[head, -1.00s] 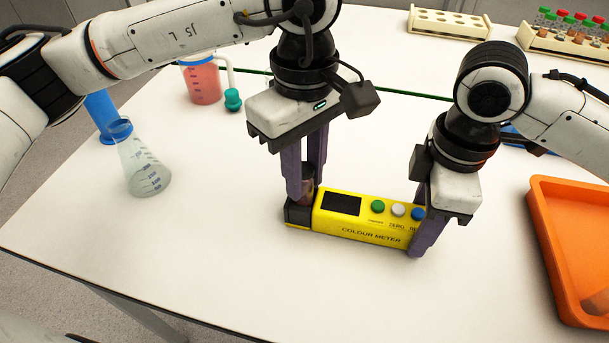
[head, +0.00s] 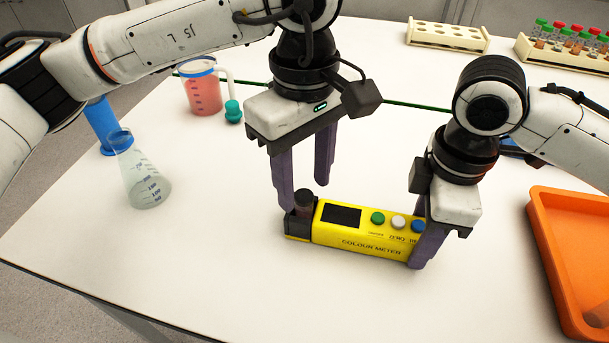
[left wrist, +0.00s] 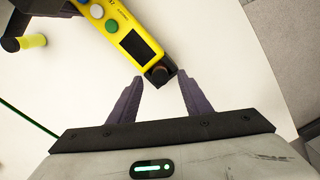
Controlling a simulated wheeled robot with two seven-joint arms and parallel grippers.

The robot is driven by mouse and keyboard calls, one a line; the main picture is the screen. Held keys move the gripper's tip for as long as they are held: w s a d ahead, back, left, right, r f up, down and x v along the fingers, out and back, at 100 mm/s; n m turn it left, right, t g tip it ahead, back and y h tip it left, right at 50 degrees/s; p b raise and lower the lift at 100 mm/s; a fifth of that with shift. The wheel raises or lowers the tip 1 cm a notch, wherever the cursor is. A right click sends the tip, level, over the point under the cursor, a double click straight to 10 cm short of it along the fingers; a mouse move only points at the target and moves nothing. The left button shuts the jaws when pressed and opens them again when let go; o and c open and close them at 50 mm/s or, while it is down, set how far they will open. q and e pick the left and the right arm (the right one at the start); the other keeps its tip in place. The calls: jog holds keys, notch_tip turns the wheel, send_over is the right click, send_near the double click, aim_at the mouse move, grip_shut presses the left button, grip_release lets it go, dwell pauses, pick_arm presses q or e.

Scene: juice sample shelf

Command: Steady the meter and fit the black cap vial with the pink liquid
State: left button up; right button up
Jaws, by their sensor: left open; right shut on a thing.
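The yellow colour meter (head: 360,245) lies on the white table with its screen and buttons facing up. The black-capped vial (head: 303,200) sits upright in the dark socket at the meter's left end; only its dark upper part shows, and the pink liquid is hidden. My left gripper (head: 305,193) is open and empty, its fingers apart on either side of the cap. The left wrist view shows the cap (left wrist: 159,75) between or just beyond the fingertips (left wrist: 160,77). My right gripper (head: 422,245) is shut on the meter's right end.
An orange tray (head: 545,255) stands at the right. A flask (head: 140,178), a blue cylinder (head: 101,118) and a jug of red liquid (head: 202,95) stand at the left. Racks (head: 447,37) are at the back. The table in front of the meter is clear.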

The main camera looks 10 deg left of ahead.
aim_at(304, 197)
pick_arm(q)
notch_tip(304, 197, up, 12)
dwell(0.5)
dwell(0.4)
pick_arm(e)
jog(key=o, duration=1.4)
notch_tip(304, 197, up, 12)
jog(key=shift+r, duration=0.1)
pick_arm(q)
jog(key=shift+s, duration=0.1)
pick_arm(e)
jog(key=shift+s, duration=0.1)
